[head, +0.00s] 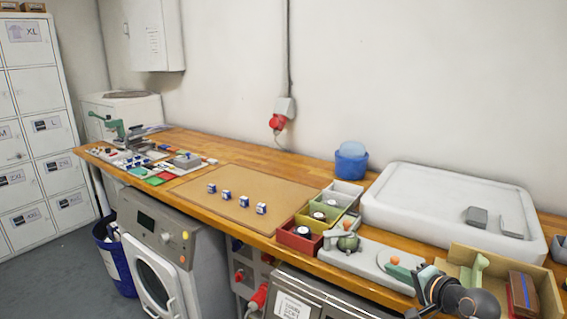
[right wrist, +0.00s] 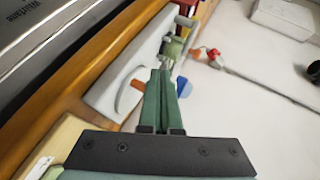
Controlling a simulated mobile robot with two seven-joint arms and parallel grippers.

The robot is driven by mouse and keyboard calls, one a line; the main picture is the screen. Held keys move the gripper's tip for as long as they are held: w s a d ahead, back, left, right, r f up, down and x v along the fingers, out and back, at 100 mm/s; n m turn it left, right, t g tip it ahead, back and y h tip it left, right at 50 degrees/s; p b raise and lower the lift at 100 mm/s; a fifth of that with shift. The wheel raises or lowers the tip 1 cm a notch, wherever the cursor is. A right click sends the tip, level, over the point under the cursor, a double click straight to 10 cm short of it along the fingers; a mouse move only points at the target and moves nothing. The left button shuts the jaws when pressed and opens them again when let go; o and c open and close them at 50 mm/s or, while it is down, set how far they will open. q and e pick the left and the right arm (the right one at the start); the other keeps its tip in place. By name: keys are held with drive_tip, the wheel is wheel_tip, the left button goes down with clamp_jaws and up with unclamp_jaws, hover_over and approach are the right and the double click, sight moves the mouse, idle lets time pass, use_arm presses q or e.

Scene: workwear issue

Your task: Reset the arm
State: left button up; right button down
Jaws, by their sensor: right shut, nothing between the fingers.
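My right gripper (head: 424,274) is at the lower right in the head view, above the wooden bench and beside a grey plate with an orange knob (head: 394,261). In the right wrist view its green fingers (right wrist: 163,72) are together with nothing between them. My left gripper is not in the head view.
A cardboard box (head: 545,291) stands right beside my right arm. A white tub (head: 390,212) is behind it. Red (head: 299,238), yellow and grey bins stand left of the plate. Several small blue-and-white blocks (head: 227,196) sit on a brown mat (head: 250,186).

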drive_tip(key=s+a+f+n+g+h, duration=0.1)
drive_tip(key=s+a+f+n+g, duration=0.25)
drive_tip(key=s+f, duration=0.5)
drive_tip(key=s+a+f+n+g+h, duration=0.15)
drive_tip(key=s+a+f+n, duration=0.3)
drive_tip(key=s, duration=0.65)
drive_tip(key=s+f+n+g+h, duration=0.2)
drive_tip(key=s+n+g, duration=0.3)
drive_tip(key=s, duration=1.3)
drive_tip(key=w+a+f+t+y, duration=0.2)
drive_tip(key=w+a+f+t, duration=0.2)
drive_tip(key=f, duration=0.6)
drive_tip(key=shift+w+f+n+t+y, duration=0.4)
drive_tip(key=shift+w+t, duration=0.3)
drive_tip(key=shift+t, duration=0.5)
